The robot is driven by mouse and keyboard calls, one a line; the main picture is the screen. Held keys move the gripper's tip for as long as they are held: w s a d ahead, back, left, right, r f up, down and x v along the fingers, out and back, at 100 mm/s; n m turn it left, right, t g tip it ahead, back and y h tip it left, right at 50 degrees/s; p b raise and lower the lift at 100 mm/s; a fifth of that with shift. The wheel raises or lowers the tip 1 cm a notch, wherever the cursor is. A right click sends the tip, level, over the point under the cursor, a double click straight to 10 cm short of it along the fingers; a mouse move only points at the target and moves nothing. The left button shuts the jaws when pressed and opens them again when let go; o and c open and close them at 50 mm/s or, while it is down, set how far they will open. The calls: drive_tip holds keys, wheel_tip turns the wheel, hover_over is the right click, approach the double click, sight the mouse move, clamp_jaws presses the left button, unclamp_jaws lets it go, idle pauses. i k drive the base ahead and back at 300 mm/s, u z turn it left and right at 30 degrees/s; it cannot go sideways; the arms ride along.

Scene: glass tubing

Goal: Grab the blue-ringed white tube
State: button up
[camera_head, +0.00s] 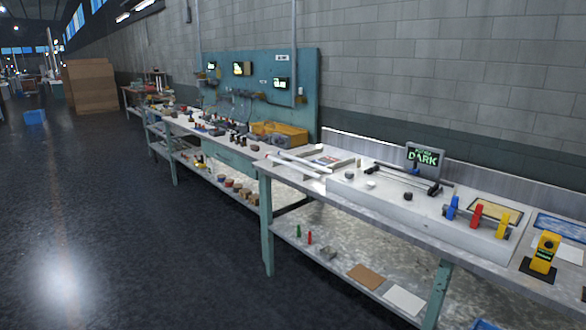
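Two long white tubes lie side by side near the left end of the near bench: a front white tube (292,165) and a back white tube (302,160). They are small in view, and I cannot make out a blue ring on either one. A reddish mark seems to show near the left end of the front tube. My gripper and arm are not in view.
The near bench holds a raised white slab (395,212), a dark sign reading "DARK" (424,158), blue, red and yellow upright pieces (477,215) and a yellow device (544,252). A teal pegboard (262,85) stands behind. The floor (110,230) at left is clear.

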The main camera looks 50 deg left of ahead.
sight(331, 171)
drive_tip(key=k, duration=0.4)
drive_tip(key=u, duration=0.45)
drive_tip(key=i, duration=1.05)
drive_tip(key=u, duration=0.9)
drive_tip(key=i, duration=0.9)
drive_tip(key=u, duration=0.5)
drive_tip(key=i, duration=1)
drive_tip(key=u, duration=0.15)
